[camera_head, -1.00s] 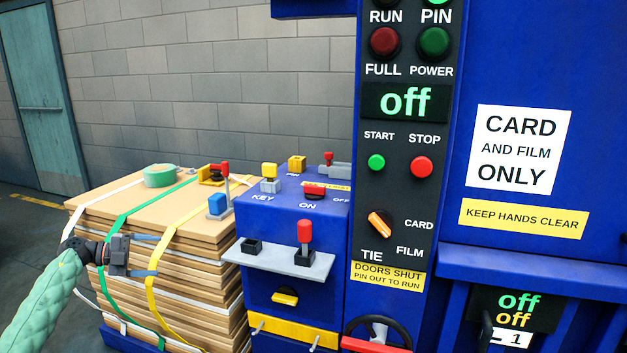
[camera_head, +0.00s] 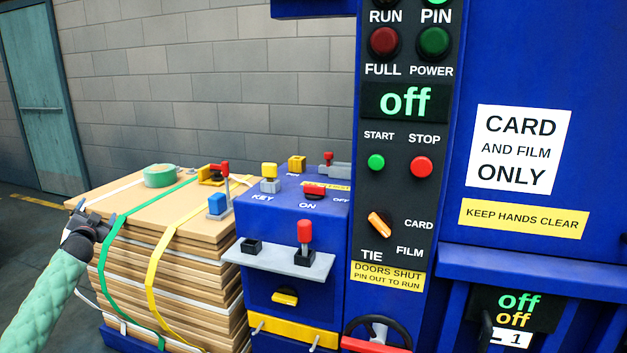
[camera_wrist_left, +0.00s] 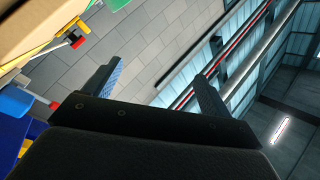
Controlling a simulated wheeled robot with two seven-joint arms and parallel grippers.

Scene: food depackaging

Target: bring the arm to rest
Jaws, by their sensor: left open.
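My left gripper (camera_head: 104,224) is in the head view at the left, in front of the left corner of the strapped stack of cardboard (camera_head: 190,240). Its green-sleeved arm comes up from the lower left. In the left wrist view the two fingers (camera_wrist_left: 155,82) stand wide apart with nothing between them. That view looks past the fingers toward the grey wall and the ceiling. I cannot tell whether the gripper touches the stack. My right gripper is not in view.
A roll of green tape (camera_head: 161,176) lies on the stack. A blue cabinet (camera_head: 290,215) with switches stands right of it, beside the control panel (camera_head: 405,190) reading "off". A handwheel (camera_head: 377,335) is below. Open floor (camera_head: 30,225) lies at the left.

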